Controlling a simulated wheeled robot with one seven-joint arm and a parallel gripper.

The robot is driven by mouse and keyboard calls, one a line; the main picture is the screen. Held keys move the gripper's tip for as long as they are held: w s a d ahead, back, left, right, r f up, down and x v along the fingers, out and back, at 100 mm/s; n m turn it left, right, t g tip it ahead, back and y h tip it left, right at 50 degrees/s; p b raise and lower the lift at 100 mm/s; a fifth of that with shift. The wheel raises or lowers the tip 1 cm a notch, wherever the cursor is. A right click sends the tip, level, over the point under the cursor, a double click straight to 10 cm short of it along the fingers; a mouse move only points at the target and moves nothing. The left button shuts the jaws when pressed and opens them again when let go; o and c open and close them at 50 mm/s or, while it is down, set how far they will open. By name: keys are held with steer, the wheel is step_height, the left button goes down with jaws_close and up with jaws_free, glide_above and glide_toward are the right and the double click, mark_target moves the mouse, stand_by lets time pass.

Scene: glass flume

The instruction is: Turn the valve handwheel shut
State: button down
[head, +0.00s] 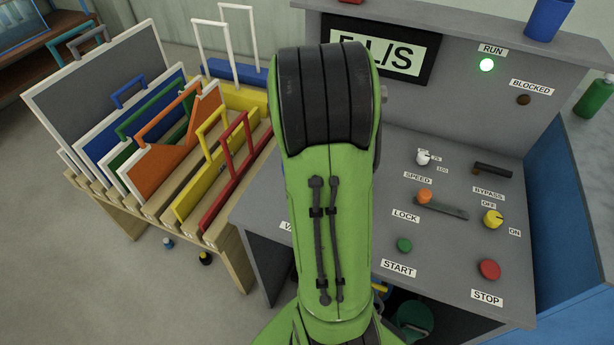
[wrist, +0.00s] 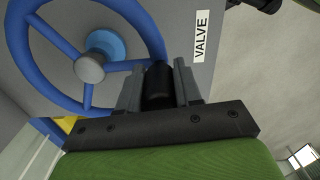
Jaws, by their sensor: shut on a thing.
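The blue valve handwheel (wrist: 88,110) fills the upper left of the wrist view, with spokes and a grey hub (wrist: 91,67). A white VALVE label (wrist: 202,36) is on the grey panel to its right. My gripper (wrist: 158,88) is at the right side of the rim, its two grey fingers closed around a dark, rounded handle piece at the wheel's rim. The exact contact is partly hidden between the fingers. In the head view my green arm covers the gripper and the handwheel.
The grey console (head: 450,255) carries SPEED, LOCK, BYPASS, START and STOP controls. A wooden rack (head: 243,262) of coloured framed panels stands left of my arm. Open floor (head: 60,270) lies at lower left.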

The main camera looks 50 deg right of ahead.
steer(key=shift+s+d, duration=0.1)
steer(key=shift+s, duration=0.05)
steer(key=c, duration=0.8)
jaws_free()
steer(key=shift+r, duration=0.25)
step_height(320, 180, up, 15)
steer(key=p, duration=0.4)
steer(key=shift+r, duration=0.15)
